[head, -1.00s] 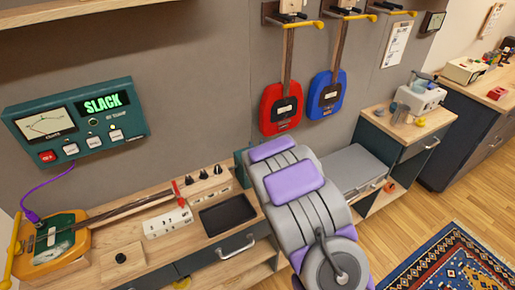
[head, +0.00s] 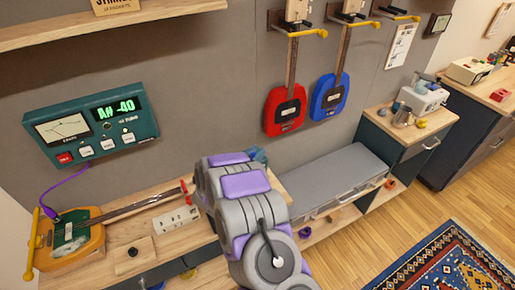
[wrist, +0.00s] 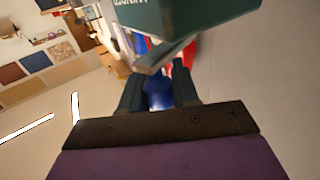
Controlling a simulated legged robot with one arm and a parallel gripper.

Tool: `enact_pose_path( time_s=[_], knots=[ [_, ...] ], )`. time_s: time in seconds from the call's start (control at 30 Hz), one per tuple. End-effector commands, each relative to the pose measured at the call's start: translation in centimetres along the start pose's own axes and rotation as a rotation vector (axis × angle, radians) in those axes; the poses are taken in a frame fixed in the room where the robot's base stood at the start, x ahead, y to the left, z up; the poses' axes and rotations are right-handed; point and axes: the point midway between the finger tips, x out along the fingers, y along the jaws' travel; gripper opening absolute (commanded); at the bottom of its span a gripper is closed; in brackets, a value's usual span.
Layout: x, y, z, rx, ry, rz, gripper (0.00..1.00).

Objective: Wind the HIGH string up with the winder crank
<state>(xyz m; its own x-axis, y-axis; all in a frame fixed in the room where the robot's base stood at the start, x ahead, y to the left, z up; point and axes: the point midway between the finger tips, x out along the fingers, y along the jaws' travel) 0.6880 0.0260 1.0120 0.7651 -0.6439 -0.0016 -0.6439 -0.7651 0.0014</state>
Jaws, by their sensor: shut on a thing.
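A yellow-orange and green instrument (head: 75,240) lies on the bench at the left, its dark neck (head: 140,206) running right to a red piece (head: 185,190). The strings are too fine to tell apart. A teal tuner (head: 92,126) on the wall shows green text that looks like "A# -40". In the wrist view, my gripper (wrist: 158,90) is shut on a blue rounded piece (wrist: 158,97) below a teal box (wrist: 185,15). I cannot tell whether that piece is the winder crank's knob. In the head view my arm hides the gripper.
A white switch strip (head: 176,219) and a small wooden block (head: 133,256) sit on the bench. A red guitar (head: 284,108) and a blue guitar (head: 328,95) hang behind. A grey padded bench (head: 335,172) stands right of my arm. Open floor lies right.

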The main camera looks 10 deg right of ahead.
Motion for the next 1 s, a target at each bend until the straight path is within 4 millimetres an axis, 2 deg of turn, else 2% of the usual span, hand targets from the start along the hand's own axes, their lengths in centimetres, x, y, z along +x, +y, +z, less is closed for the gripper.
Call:
enact_pose_path(
  time_s=[0.33,0.9,0.93,1.0],
  knots=[
    [-0.32,-0.36,0.0,-0.001,0.001,0.097,0.0],
    [-0.32,-0.44,-0.01,0.001,0.001,0.115,0.0],
    [-0.32,-0.45,-0.02,0.001,0.001,0.115,0.33],
    [-0.31,-0.43,-0.02,0.001,0.001,0.115,0.39]
  ],
)
